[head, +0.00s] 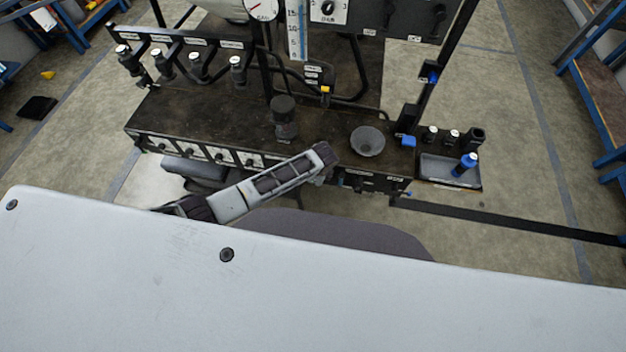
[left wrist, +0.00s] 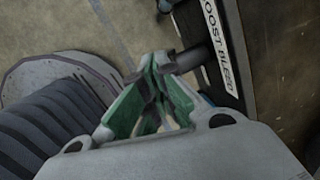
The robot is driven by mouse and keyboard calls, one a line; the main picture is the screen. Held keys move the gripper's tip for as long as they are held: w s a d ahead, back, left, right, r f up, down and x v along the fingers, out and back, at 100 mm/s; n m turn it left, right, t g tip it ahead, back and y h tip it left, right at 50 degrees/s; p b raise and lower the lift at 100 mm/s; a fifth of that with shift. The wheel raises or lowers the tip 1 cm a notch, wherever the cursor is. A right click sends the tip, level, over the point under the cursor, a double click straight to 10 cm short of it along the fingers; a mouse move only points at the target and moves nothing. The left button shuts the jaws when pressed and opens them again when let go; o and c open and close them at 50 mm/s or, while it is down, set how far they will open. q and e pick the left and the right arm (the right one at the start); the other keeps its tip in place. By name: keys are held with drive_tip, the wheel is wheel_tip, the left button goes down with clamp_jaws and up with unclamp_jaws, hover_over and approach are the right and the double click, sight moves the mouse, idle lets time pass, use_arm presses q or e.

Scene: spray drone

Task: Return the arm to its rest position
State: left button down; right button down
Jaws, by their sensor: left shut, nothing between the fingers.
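My left arm (head: 262,190) reaches in from the left in the head view, in front of the workbench (head: 240,120). Its far end is by the bench's front edge, left of the grey funnel. The fingers cannot be made out in the head view. In the left wrist view my left gripper (left wrist: 158,66) is shut and empty, with green inner finger parts. Its tips are close to a dark bench edge with a label reading "OOST BLEED" (left wrist: 219,48); I cannot tell whether they touch. My right gripper is not in view.
Several valves with pale caps (head: 197,66) line the back left. Open floor (head: 520,130) lies to the right.

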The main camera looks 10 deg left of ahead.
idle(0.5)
use_arm(q)
drive_tip(key=s+a+f+n+h, duration=0.1)
drive_tip(key=s+a+f+n, duration=0.4)
drive_tip(key=s+f, duration=0.4)
drive_tip(key=s+a+f+n, duration=0.4)
drive_tip(key=s+a+f, duration=0.15)
drive_tip(key=f, duration=0.55)
drive_tip(key=s+a+f+n, duration=0.3)
drive_tip(key=s, duration=0.6)
drive_tip(key=s+a+f+n, duration=0.2)
drive_tip(key=s+a+f, duration=0.1)
drive_tip(key=s, duration=0.7)
drive_tip(key=s+a+f+n, duration=0.3)
drive_tip(key=s+f, duration=0.1)
drive_tip(key=s, duration=0.5)
drive_tip(key=shift+s+a+n, duration=0.15)
drive_tip(key=shift+a+n, duration=0.15)
drive_tip(key=shift+a, duration=0.05)
